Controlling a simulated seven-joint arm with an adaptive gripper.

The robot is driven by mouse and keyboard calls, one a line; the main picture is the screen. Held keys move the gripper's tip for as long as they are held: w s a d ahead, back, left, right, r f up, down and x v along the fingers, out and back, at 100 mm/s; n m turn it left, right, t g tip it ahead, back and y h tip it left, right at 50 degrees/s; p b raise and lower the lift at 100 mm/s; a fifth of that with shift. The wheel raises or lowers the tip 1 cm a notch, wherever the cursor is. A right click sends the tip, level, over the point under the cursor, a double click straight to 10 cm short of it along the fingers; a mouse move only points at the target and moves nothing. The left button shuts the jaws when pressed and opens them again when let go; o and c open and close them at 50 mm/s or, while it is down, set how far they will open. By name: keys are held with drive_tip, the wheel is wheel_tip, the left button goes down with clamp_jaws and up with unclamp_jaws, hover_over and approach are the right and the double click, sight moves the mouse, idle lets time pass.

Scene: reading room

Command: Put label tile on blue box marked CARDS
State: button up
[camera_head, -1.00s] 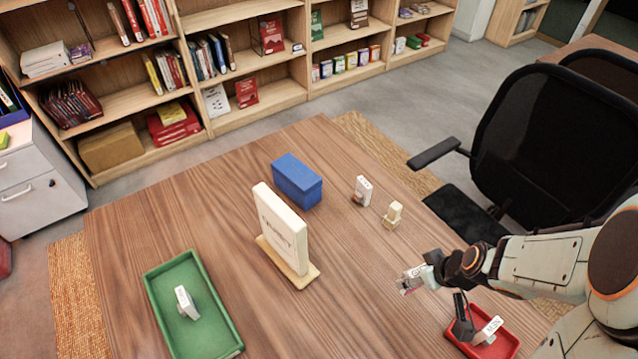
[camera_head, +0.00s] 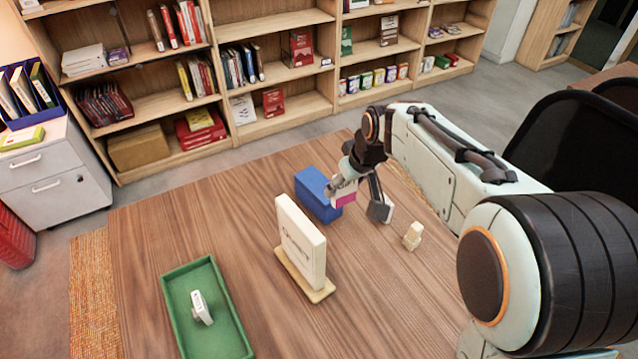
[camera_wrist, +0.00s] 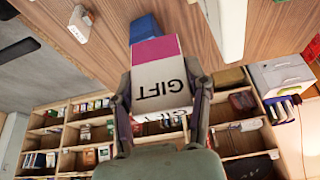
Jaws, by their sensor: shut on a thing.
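My gripper (camera_head: 358,194) is shut on a white label tile (camera_head: 345,191) with a pink band. In the wrist view the tile (camera_wrist: 160,80) reads GIFT, upside down, between the two fingers (camera_wrist: 161,104). The blue box (camera_head: 312,192) stands on the table; the held tile covers part of its right side in the head view. In the wrist view the blue box (camera_wrist: 145,28) shows just beyond the tile's pink end. I cannot tell whether tile and box touch. No CARDS marking is readable on the box.
An upright cream sign (camera_head: 300,242) stands close in front of the box. A green tray (camera_head: 237,330) holding another tile is at front left. Bookshelves stand behind.

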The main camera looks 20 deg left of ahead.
drive_tip(key=w+a+f, duration=0.2)
drive_tip(key=w+f, duration=0.1)
drive_tip(key=w, duration=0.1)
drive_tip(key=w+a+f, duration=0.2)
drive_tip(key=w+f, duration=0.1)
drive_tip(key=w, duration=0.1)
drive_tip(key=w+a+f, duration=0.2)
drive_tip(key=w+f, duration=0.2)
drive_tip(key=shift+a, duration=0.3)
drive_tip(key=shift+w+f, duration=0.2)
drive_tip(key=shift+f, duration=1.35)
drive_tip(key=shift+f, duration=0.1)
drive_tip(key=o, duration=1.2)
drive_tip(key=shift+c, duration=0.2)
drive_tip(key=v, duration=1.2)
